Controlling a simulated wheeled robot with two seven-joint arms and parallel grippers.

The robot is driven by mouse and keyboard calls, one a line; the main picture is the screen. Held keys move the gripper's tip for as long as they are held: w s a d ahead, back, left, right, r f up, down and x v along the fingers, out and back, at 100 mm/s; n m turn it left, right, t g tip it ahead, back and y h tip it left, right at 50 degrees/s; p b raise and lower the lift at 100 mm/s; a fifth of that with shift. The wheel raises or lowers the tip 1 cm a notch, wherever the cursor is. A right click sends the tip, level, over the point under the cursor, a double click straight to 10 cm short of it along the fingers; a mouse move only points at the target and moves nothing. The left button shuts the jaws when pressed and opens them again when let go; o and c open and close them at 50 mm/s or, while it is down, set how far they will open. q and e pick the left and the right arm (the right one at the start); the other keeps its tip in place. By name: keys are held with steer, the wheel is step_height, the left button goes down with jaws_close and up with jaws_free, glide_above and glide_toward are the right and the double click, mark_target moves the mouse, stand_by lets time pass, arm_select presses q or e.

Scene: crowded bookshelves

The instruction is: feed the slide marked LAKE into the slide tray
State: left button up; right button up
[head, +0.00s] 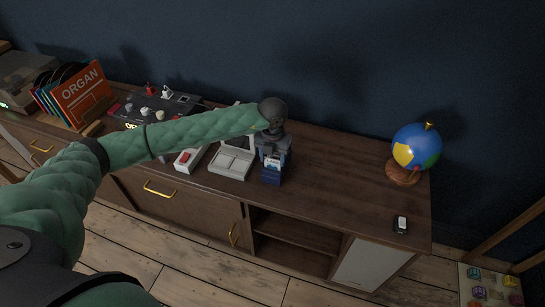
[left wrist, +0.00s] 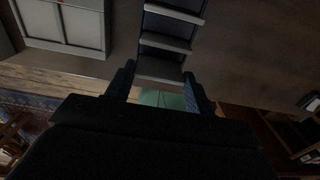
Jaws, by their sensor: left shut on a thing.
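My left gripper (head: 272,149) points down just over a dark blue slide tray (head: 271,176) on the cabinet top. Pale slide edges (head: 273,163) show beneath the fingers. In the left wrist view the two fingertips (left wrist: 160,88) are apart, on either side of what seems to be a slide, mostly hidden by the gripper. Its marking cannot be read. The tray's dark body with several pale bars (left wrist: 166,43) lies just beyond the fingertips. I cannot tell whether the held slide touches the tray. My right gripper is out of view.
A white two-panel device (head: 232,162) stands left of the tray, next to a white box with a red switch (head: 185,158). The cabinet top (head: 335,180) between tray and globe is clear.

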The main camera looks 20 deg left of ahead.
mark_target(272, 159)
arm_select(q)
steer(key=shift+f+b, duration=0.6)
steer(key=shift+f, duration=0.25)
steer(key=o, duration=1)
steer(key=shift+o, duration=0.2)
steer(key=shift+r, duration=0.15)
step_height(272, 159, up, 6)
steer(key=shift+r+b, duration=0.25)
steer(key=shift+b, duration=0.8)
steer(key=shift+r, duration=0.55)
